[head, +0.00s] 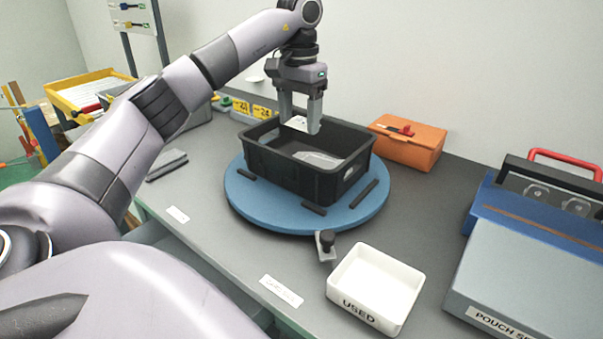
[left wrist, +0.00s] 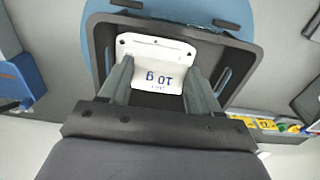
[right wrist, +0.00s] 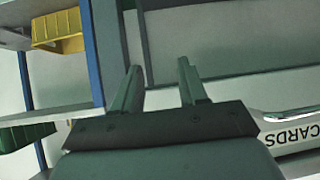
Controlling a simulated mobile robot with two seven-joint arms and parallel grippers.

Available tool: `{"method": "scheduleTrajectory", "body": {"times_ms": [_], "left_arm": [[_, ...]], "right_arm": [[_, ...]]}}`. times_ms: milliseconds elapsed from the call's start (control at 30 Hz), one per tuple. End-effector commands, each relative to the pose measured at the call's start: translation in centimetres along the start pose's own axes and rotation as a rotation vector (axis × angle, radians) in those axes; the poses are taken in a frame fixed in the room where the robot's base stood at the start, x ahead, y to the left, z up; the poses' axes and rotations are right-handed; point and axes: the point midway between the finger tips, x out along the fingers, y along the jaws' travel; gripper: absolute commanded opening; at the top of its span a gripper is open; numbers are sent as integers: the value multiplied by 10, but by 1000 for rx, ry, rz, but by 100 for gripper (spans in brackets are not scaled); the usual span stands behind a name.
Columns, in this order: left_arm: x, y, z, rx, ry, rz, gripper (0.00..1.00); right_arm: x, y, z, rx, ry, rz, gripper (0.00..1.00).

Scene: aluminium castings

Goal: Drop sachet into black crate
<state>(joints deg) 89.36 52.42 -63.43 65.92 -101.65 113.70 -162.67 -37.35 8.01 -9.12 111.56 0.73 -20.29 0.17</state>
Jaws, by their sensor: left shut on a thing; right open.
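The black crate (head: 297,178) stands on a round blue turntable (head: 240,197) on the grey bench. My left gripper (head: 301,124) is over the crate's back part, pointing down, shut on a white sachet (head: 296,123). In the left wrist view the sachet (left wrist: 155,65) shows blue print reading "10 g" between the fingers (left wrist: 155,80), with the crate rim (left wrist: 100,50) around it. Another pale, flat item (head: 318,158) lies inside the crate. My right gripper (right wrist: 160,85) is open and empty in the right wrist view, facing shelving.
A white tray marked USED (head: 375,287) stands at the front of the bench. An orange box (head: 408,142) is behind the crate to the right. A blue and grey pouch machine (head: 535,250) fills the right side.

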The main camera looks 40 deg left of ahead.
Motion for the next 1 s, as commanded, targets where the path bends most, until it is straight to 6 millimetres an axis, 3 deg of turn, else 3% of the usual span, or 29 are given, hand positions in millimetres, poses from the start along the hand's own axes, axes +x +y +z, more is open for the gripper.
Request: {"method": "scheduleTrajectory", "body": {"times_ms": [100, 300, 533, 767, 1000], "left_arm": [[34, -1, 1, 0, -3, -1, 34], [67, 0, 0, 0, 1, 0, 34], [84, 0, 0, -1, 1, 0, 34], [116, 0, 0, 0, 1, 0, 34], [117, 0, 0, 0, 3, 0, 34]], "right_arm": [[2, 0, 3, 0, 0, 0, 43], [2, 0, 3, 0, 1, 0, 43], [3, 0, 3, 0, 3, 0, 43], [3, 0, 2, 0, 4, 0, 43], [3, 0, 2, 0, 5, 0, 43]]}}
